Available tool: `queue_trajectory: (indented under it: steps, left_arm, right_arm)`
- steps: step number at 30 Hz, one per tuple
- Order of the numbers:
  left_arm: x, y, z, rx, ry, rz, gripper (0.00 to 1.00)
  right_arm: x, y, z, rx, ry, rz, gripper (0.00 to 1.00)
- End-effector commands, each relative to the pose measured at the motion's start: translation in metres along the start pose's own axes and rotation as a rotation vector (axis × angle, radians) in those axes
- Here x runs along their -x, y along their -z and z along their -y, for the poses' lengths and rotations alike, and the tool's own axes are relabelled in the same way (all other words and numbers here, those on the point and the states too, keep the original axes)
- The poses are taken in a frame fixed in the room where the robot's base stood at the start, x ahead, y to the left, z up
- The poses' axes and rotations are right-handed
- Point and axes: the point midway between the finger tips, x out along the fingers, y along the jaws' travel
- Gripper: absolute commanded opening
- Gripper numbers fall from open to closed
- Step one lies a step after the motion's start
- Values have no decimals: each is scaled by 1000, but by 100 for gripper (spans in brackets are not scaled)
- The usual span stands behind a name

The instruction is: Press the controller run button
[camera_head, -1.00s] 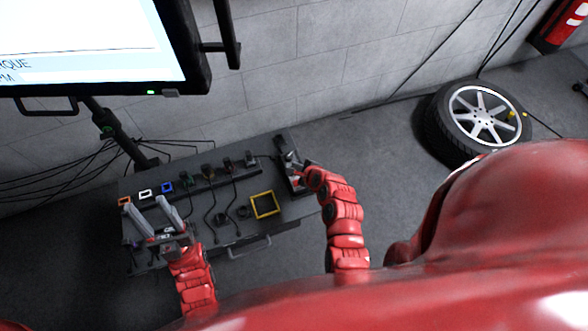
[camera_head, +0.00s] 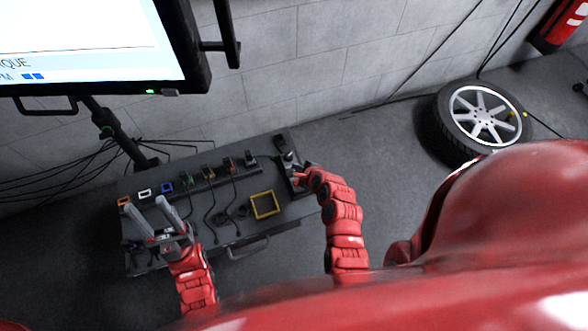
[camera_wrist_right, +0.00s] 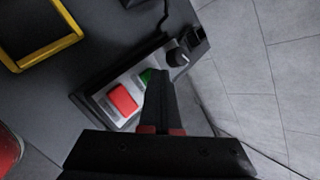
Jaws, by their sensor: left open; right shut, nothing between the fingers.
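The controller (camera_head: 287,160) is a dark box at the right end of the bench. In the right wrist view it has a pale panel with a red button (camera_wrist_right: 123,100), a green button (camera_wrist_right: 146,76) and a black knob (camera_wrist_right: 177,54). My right gripper (camera_wrist_right: 159,74) is shut and empty, with its tip at the green button and covering part of it. I cannot tell whether it touches. In the head view the right gripper (camera_head: 298,179) is over the controller. My left gripper (camera_head: 150,209) is open and empty above the bench's left part.
The dark bench (camera_head: 205,210) carries a yellow frame (camera_head: 264,205), several small coloured frames and plugs with cables. A large screen (camera_head: 90,45) hangs at upper left. A wheel (camera_head: 483,116) is at the right. A red extinguisher (camera_head: 560,25) is at the far right.

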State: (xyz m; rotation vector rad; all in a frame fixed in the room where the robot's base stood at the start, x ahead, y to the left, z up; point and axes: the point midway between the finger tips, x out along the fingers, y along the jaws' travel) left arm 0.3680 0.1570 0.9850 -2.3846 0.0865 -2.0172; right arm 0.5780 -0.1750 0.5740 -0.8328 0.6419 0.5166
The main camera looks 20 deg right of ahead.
Motion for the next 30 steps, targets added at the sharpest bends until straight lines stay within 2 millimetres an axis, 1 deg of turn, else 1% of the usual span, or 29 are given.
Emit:
queue_trajectory:
  steps: [11,21,30]
  left_arm:
    - [-1,0,0,0,0,0,50]
    - [-18,3,1,0,0,0,50]
    - [-17,3,1,0,0,0,50]
  right_arm:
    - [0,0,0,0,-1,-1,0]
    - [12,-8,8,0,0,-1,0]
    - [12,-8,8,0,0,0,0]
